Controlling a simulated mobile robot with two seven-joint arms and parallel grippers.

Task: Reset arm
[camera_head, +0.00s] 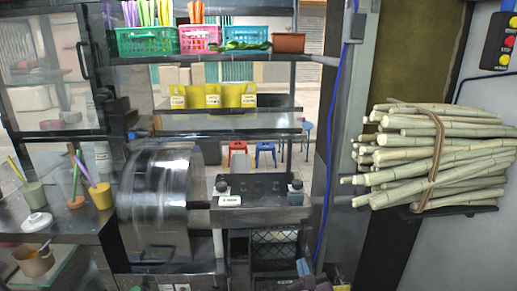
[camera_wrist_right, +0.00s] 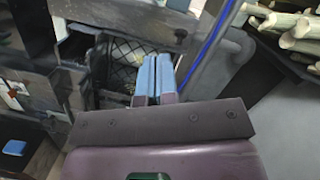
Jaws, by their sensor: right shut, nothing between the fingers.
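My right gripper (camera_head: 303,267) shows at the bottom edge of the head view, in front of the lower part of the press frame. In the right wrist view its two blue-faced fingers (camera_wrist_right: 153,78) are pressed together with nothing between them. My left gripper is in neither view. The sugarcane press has a shiny metal drum (camera_head: 160,188) at the left and a dark bench (camera_head: 262,214) with small fittings at the right.
A strapped bundle of sugarcane (camera_head: 440,155) lies on a dark wall shelf at the right. A blue cable (camera_head: 333,130) hangs along a post. Cups with straws (camera_head: 100,195) stand on the left counter. Colored baskets (camera_head: 148,41) fill the top shelf.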

